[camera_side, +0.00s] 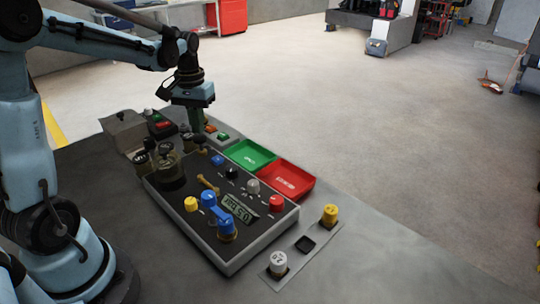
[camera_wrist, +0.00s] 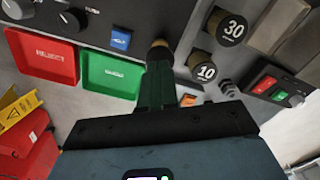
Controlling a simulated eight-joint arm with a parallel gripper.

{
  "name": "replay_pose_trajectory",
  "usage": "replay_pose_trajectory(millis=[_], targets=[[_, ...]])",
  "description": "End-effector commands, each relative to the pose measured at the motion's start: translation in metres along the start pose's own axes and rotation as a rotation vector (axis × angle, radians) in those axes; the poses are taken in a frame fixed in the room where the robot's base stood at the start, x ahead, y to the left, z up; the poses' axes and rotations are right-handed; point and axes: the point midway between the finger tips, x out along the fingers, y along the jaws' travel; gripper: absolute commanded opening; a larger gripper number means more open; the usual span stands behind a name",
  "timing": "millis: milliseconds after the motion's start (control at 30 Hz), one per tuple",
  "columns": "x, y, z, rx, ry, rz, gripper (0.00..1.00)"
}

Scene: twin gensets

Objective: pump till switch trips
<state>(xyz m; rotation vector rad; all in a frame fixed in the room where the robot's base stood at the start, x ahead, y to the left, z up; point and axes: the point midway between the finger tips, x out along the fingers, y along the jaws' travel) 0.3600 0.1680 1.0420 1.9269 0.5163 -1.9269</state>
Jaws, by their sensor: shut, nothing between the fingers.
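The control panel (camera_side: 235,262) stands on the grey bench, with a display (camera_side: 240,208) that appears to read 0.5 bar. Blue knobs (camera_side: 208,199) and a yellow-brown lever-like piece (camera_side: 208,184) are beside it. I cannot tell which part is the pump or which is the switch. My gripper (camera_side: 196,122) points down beyond the panel's far end, left of the green tray. In the wrist view its green fingers (camera_wrist: 158,85) are shut and empty. A dark, brass-coloured round piece (camera_wrist: 160,46) shows at their tips; contact is unclear.
Green (camera_side: 250,154) and red REJECT (camera_wrist: 42,55) trays lie beside the panel. Cylinders marked 30 (camera_wrist: 232,27) and 10 (camera_wrist: 206,72) are close to the fingers. A box with red and green buttons (camera_wrist: 272,90) is nearby. White (camera_side: 278,263) and yellow (camera_side: 329,215) knobs stand in front.

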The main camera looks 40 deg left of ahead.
Motion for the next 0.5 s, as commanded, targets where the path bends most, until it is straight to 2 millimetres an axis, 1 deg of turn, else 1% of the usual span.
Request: replay_pose_trajectory(millis=[300,500], targets=[[0.0006,0.0,-0.0001,0.0,0.0,0.0,0.0],[0.0062,0.0,-0.0005,0.0,0.0,0.0,0.0]])
